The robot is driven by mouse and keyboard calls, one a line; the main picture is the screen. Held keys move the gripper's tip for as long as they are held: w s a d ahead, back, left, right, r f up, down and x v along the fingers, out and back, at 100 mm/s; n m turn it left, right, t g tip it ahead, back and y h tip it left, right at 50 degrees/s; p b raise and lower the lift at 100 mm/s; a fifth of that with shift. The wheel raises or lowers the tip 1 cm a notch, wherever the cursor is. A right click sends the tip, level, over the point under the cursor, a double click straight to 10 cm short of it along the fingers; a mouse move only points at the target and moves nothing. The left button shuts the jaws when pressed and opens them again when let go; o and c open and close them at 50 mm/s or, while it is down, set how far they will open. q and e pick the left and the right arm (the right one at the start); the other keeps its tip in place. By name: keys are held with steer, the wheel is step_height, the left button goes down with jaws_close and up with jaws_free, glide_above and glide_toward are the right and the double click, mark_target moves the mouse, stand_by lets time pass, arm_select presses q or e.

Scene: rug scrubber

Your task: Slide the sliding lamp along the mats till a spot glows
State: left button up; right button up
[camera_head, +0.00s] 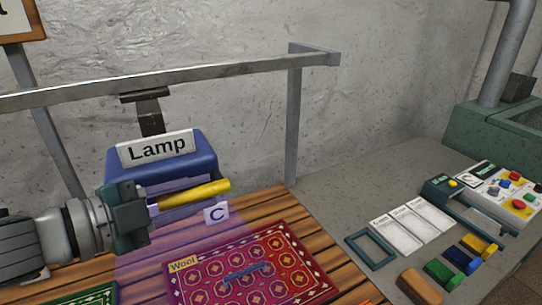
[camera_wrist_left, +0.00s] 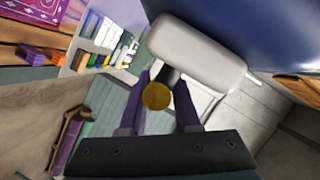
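The sliding lamp (camera_head: 176,157) is a blue box with a white "Lamp" label, hung by a dark bracket from a grey rail. In the head view, its yellow handle (camera_head: 195,193) sticks out in front. My left gripper (camera_head: 152,205) is at the handle's left end, with the fingers along it. In the left wrist view the handle's round end (camera_wrist_left: 156,96) lies between the two fingers, which look closed on it. A faint purple beam falls below the lamp, over the left part of the red wool mat (camera_head: 250,268). A green mat (camera_head: 85,296) shows at lower left. I see no glowing spot. My right gripper is out of view.
The rail (camera_head: 230,71) runs on to a post (camera_head: 294,125) at the right. A "C" card (camera_head: 216,214) stands behind the wool mat. The grey side counter holds papers (camera_head: 412,226), a frame (camera_head: 371,249) and coloured blocks (camera_head: 462,257).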

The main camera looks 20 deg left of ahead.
arm_select(q)
jaws_close()
stand_by(1.0)
